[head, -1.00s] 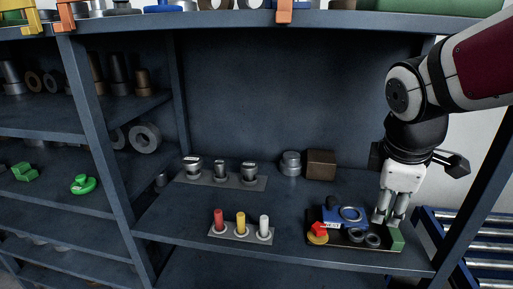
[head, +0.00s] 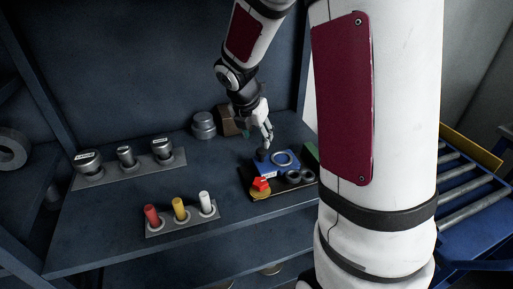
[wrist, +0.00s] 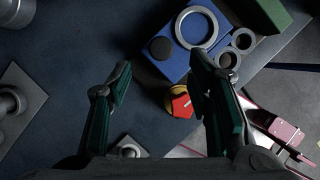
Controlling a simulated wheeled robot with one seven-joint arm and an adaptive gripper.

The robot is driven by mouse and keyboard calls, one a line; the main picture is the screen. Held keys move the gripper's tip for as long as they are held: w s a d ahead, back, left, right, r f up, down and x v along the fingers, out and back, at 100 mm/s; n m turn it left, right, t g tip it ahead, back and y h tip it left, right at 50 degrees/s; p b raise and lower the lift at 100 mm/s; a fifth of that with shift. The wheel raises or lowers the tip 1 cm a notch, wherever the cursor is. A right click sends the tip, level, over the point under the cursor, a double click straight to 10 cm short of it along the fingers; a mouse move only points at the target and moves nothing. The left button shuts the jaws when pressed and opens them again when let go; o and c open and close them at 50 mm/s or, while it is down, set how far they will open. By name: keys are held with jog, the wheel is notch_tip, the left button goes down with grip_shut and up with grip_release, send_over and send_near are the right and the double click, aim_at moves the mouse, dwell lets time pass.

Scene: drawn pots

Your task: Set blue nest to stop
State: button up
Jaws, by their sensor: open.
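The blue nest (head: 270,163) is a blue block with a pale ring and a dark round knob on top, on a dark tray at the right of the shelf. It also shows in the wrist view (wrist: 180,62), top centre. A red piece (head: 261,183) lies on a yellow disc (head: 260,194) at the tray's front left corner. My gripper (head: 268,136) is open and empty, close above the back of the blue block. In the wrist view its fingers (wrist: 160,80) are spread, with the red piece between them and the block just beyond. I cannot make out a marked stop.
A green block (head: 311,153) and dark rings (head: 298,177) share the tray. A brown box (head: 229,121) and grey cylinder (head: 204,125) stand behind. Plates with pegs (head: 181,209) and labelled cylinders (head: 126,157) are left. My arm hides the shelf's right end.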

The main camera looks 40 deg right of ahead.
aim_at(261, 150)
jog(key=b+x, duration=0.1)
jog(key=x, duration=0.6)
jog(key=shift+d+f, duration=0.15)
jog(key=shift+f, duration=0.2)
grip_shut()
jog(key=shift+d, duration=0.1)
